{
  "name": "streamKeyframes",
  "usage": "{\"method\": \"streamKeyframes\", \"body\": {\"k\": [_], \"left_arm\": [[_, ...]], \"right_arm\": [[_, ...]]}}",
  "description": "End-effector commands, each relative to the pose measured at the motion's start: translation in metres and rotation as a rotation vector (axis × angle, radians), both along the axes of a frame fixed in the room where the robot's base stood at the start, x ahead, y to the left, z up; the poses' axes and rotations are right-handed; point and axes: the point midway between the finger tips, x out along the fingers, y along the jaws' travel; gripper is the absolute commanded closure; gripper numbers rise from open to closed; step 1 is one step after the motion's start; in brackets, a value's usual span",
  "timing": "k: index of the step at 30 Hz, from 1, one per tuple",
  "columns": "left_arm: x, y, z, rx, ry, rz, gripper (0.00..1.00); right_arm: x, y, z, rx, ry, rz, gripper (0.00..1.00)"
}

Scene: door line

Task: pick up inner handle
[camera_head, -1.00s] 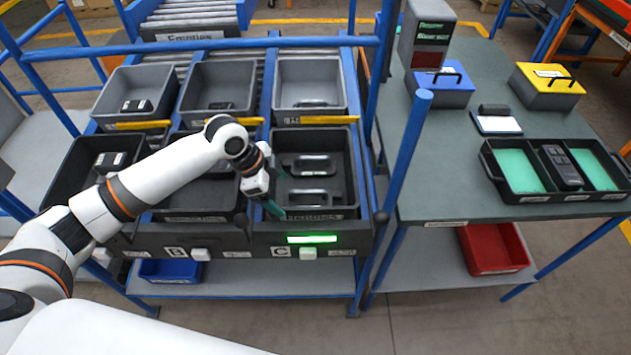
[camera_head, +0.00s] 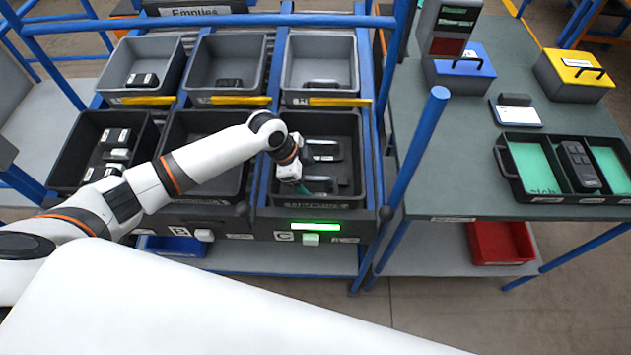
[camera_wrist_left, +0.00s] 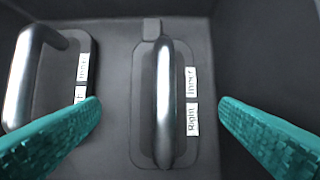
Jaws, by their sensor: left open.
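In the left wrist view, an inner handle (camera_wrist_left: 163,100) lies in the dark bin, a silver bar on a dark grey plate with a white label reading "Right inner". A second, similar handle (camera_wrist_left: 22,80) lies to its left with a partly hidden label. My left gripper (camera_wrist_left: 158,120) is open, with its teal fingers on either side of the right inner handle and not touching it. In the head view my left gripper (camera_head: 305,188) is inside the front right bin (camera_head: 340,200), bin C, and hides part of the handles. My right gripper is not in view.
Bin B (camera_head: 195,190) and another front bin (camera_head: 70,182) with dark parts stand to the left. Grey bins stand behind. A blue post (camera_head: 415,170) rises to the right of bin C. The right table holds a kit tray (camera_head: 512,185) with teal inserts.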

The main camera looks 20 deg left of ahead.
Motion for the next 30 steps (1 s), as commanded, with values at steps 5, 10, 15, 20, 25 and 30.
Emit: {"method": "streamKeyframes", "body": {"k": [5, 10, 15, 20, 25, 30], "left_arm": [[0.002, -0.014, -0.023, -0.001, 0.003, 0.001, 0.15], [0.004, -0.017, -0.034, 0.001, 0.002, 0.001, 0.15], [0.004, -0.016, -0.034, 0.001, 0.000, 0.000, 0.15], [0.004, -0.016, -0.034, 0.001, 0.000, 0.000, 0.37], [0.005, -0.016, -0.034, 0.001, 0.000, 0.000, 0.65], [0.005, -0.016, -0.033, 0.000, 0.000, 0.000, 0.65]], "right_arm": [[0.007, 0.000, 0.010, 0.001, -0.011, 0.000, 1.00], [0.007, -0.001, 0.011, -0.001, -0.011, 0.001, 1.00], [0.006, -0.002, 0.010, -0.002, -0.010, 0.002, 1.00], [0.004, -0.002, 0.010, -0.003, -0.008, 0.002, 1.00], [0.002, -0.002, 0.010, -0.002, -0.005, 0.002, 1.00], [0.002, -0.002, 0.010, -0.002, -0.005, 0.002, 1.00]]}}
